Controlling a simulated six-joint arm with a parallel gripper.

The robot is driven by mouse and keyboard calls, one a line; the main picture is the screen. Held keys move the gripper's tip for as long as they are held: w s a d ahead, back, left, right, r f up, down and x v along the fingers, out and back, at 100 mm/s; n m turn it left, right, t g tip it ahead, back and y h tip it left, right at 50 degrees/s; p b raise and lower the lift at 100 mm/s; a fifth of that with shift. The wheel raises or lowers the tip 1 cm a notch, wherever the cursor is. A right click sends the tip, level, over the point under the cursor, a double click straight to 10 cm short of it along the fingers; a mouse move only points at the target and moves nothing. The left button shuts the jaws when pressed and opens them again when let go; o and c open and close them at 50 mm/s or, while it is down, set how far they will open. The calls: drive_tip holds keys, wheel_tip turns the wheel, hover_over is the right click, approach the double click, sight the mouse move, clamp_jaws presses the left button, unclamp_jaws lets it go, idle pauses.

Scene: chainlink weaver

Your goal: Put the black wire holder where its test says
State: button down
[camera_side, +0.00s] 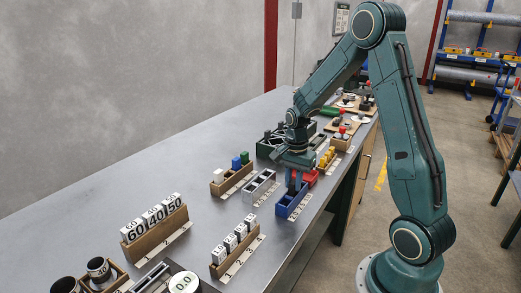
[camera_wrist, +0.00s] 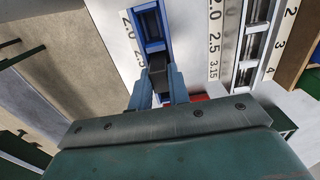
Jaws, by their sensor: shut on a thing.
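My gripper (camera_side: 294,184) is shut on a dark block, the black wire holder (camera_wrist: 157,71), which shows between the two blue-grey fingers in the wrist view. In the side view the gripper is low over a blue slotted rack (camera_side: 289,207), and the holder itself is hard to see. In the wrist view the holder overlaps the near end of the blue rack (camera_wrist: 151,24). I cannot tell whether its lower end is inside a slot. A number strip (camera_wrist: 129,35) runs beside the rack. A grey slotted rack (camera_side: 258,189) stands to its left.
A wooden rack (camera_side: 231,184) with white, blue and green blocks stands left of the grey rack. A red rack (camera_side: 310,179) sits close behind the blue one. Wooden racks of numbered blocks (camera_side: 155,232) and a round dial (camera_side: 184,283) are nearer the camera.

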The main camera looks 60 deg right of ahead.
drive_tip(key=c, duration=1.3)
unclamp_jaws()
drive_tip(key=shift+o, duration=0.2)
drive_tip(key=shift+r, duration=0.1)
wheel_tip(320, 180, up, 14)
drive_tip(key=shift+f, duration=0.2)
drive_tip(key=s+a+r+n+t, duration=0.2)
drive_tip(key=s+a+r+n, duration=0.1)
drive_tip(key=s+a+n, duration=0.5)
drive_tip(key=s+a+r+n+t, duration=0.3)
drive_tip(key=s+a+n, duration=0.4)
drive_tip(key=a+n, duration=0.3)
drive_tip(key=shift+s+a+t, duration=0.3)
drive_tip(key=shift+s, duration=0.05)
